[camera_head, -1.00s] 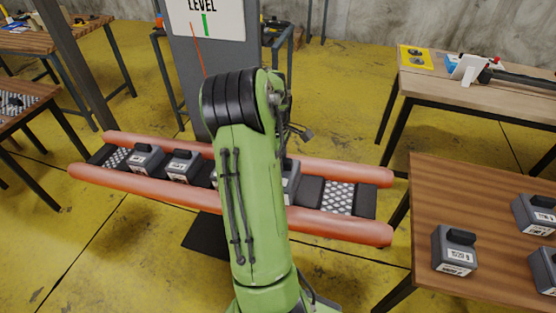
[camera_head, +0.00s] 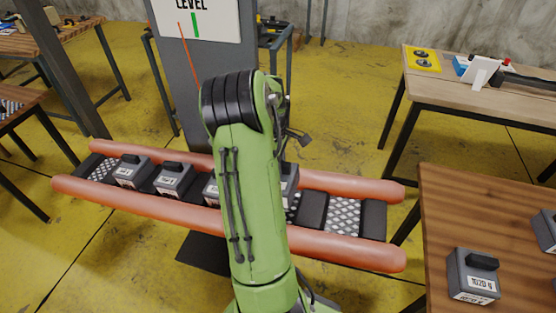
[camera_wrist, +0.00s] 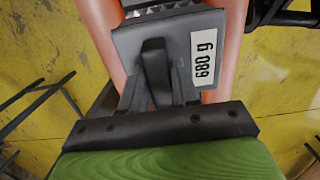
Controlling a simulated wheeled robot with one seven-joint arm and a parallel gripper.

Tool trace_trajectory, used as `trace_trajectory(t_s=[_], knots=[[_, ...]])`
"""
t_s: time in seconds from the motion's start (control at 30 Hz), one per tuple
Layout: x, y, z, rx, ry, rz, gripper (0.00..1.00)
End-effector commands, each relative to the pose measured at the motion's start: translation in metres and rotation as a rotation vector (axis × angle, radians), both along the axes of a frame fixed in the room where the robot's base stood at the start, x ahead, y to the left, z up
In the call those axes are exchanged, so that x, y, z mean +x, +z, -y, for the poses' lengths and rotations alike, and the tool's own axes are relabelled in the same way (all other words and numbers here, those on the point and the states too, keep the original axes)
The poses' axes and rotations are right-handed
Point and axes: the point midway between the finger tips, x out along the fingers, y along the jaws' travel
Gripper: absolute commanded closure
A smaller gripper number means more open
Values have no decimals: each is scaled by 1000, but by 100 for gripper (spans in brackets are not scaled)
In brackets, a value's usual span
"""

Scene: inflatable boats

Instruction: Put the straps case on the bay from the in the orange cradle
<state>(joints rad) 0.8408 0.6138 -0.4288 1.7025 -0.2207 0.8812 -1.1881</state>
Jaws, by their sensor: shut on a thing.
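The orange cradle (camera_head: 340,254) has two long salmon-orange tubes with a row of dark bays between them. In the wrist view a grey case (camera_wrist: 129,42) with a black handle and a "680 g" label sits between the orange tubes. My gripper (camera_wrist: 158,82) is shut on its handle. I cannot tell whether the case rests on the bay floor or hangs just above it. In the head view my green arm hides my gripper and most of this case. Two grey cases (camera_head: 131,172) (camera_head: 173,181) stand in the left bays, and another is partly hidden. No straps name is readable.
A checkered bay floor (camera_head: 343,215) is bare between black dividers at the right. A grey post carries a "LEVEL" sign (camera_head: 222,20) with a red needle left of a green mark. A brown table (camera_head: 445,215) with grey cases (camera_head: 474,280) stands close at right.

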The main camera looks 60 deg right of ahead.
Motion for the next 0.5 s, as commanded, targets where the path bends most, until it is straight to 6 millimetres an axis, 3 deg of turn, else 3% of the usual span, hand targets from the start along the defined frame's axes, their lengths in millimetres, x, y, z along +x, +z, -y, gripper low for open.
trace_trajectory(t_s=[0.03,0.1,0.5], knots=[[0,-12,1,-1,-1,0,100],[0,-19,0,-1,-1,0,100],[-1,-34,1,-1,-1,0,100]])
